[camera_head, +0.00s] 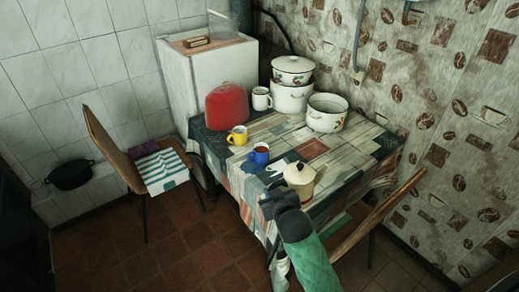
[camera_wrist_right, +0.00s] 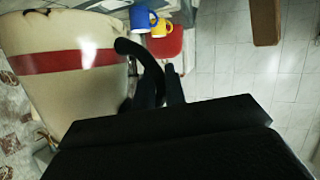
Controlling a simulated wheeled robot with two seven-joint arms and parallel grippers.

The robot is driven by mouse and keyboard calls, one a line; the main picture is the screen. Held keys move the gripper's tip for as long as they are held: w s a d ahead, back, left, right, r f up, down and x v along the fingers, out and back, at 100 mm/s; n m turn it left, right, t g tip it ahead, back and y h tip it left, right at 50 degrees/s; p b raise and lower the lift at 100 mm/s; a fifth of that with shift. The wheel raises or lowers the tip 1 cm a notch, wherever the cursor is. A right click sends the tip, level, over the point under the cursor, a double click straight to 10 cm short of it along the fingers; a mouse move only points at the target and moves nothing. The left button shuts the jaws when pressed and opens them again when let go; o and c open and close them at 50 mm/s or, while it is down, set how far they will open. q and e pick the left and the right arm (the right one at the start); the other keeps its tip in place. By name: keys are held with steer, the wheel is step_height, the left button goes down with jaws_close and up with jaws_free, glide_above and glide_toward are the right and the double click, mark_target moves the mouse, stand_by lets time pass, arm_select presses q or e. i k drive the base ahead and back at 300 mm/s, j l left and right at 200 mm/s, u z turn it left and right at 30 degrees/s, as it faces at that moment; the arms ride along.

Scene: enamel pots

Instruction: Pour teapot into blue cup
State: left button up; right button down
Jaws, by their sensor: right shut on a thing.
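The cream teapot (camera_head: 300,183) is at the near right edge of the table, close to my right gripper (camera_head: 275,197). In the right wrist view the teapot (camera_wrist_right: 75,75) fills the left side, with a red band and a black handle (camera_wrist_right: 145,58). My right gripper (camera_wrist_right: 163,85) is shut on that handle. I cannot tell whether the teapot touches the table. The blue cup (camera_head: 260,157) stands on the table to the left of and beyond the teapot, with something reddish-brown inside. It also shows at the top of the right wrist view (camera_wrist_right: 142,20). My left gripper is out of view.
A yellow cup (camera_head: 237,138) stands just beyond the blue cup. A red rounded object (camera_head: 227,105), a white mug (camera_head: 261,100) and enamel pots (camera_head: 327,114) are farther back. Chairs (camera_head: 112,143) stand at the table's sides. Bare tabletop (camera_head: 340,150) lies right of the blue cup.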

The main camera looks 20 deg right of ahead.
mark_target(261, 151)
steer(key=i+j+z, duration=0.4)
steer(key=j+z, duration=0.15)
steer(key=i+j+z, duration=0.15)
steer(key=j+z, duration=0.15)
steer(key=i+j+z, duration=0.1)
steer(key=j+z, duration=0.2)
steer(key=j, duration=0.1)
